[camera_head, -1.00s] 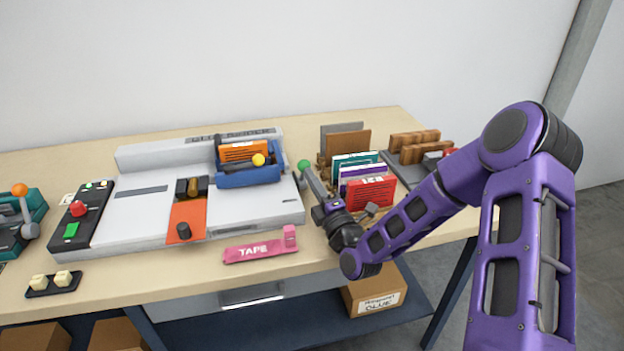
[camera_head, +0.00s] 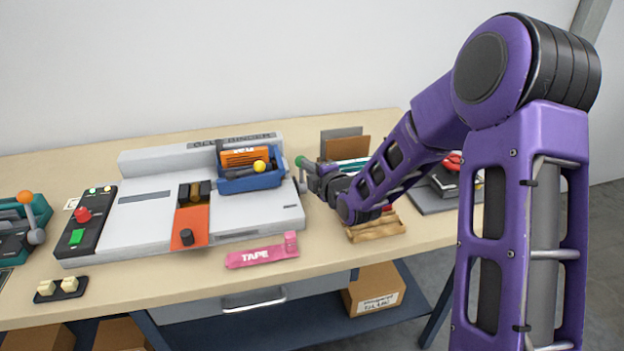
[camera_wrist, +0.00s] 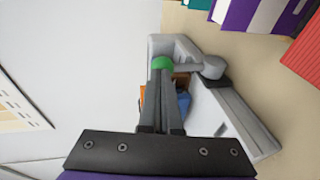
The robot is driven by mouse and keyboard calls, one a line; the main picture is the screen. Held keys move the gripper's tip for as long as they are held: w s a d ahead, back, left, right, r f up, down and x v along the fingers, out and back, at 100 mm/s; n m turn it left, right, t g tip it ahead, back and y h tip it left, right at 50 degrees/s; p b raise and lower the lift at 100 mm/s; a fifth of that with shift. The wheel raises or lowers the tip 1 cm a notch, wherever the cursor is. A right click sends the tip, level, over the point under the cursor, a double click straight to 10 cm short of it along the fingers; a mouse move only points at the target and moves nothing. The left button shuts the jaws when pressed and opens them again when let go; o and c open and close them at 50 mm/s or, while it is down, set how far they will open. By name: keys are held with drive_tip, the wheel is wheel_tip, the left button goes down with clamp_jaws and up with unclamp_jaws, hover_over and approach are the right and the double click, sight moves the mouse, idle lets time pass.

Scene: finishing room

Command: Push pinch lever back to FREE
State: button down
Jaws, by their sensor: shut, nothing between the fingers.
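The pinch lever's green knob (camera_head: 300,161) is at the right end of the pale grey binder (camera_head: 262,208). The wrist view shows the green knob (camera_wrist: 162,63) and its grey arm running right to a round pivot (camera_wrist: 211,67). No FREE marking is readable.
A pink tape pouch (camera_head: 262,251) lies in front. Booklets (camera_wrist: 250,14) stand close right of the lever, and a wooden piece (camera_head: 376,229) lies near the front edge. The wall is behind.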

drive_tip(key=shift+w+a+r+g+h+p, duration=0.15)
drive_tip(key=shift+w+r+g+p, duration=0.15)
drive_tip(key=shift+w+g+p, duration=0.1)
drive_tip(key=shift+w+a+r+g+h+p, duration=0.1)
drive_tip(key=shift+w+r+g+h+p, duration=0.05)
drive_tip(key=shift+w+r+g+p, duration=0.2)
drive_tip(key=shift+w+a+f+m+g+h+p, duration=0.1)
drive_tip(key=shift+w+m+g+h+p, duration=0.1)
drive_tip(key=shift+w+g, duration=0.3)
drive_tip(key=shift+w+a+f+m+g+h+p, duration=0.1)
drive_tip(key=shift+w+g+p, duration=0.1)
drive_tip(key=shift+w+g, duration=0.25)
drive_tip(key=shift+w+a+f, duration=0.1)
drive_tip(key=shift+w, duration=0.35)
drive_tip(key=shift+r, duration=0.25)
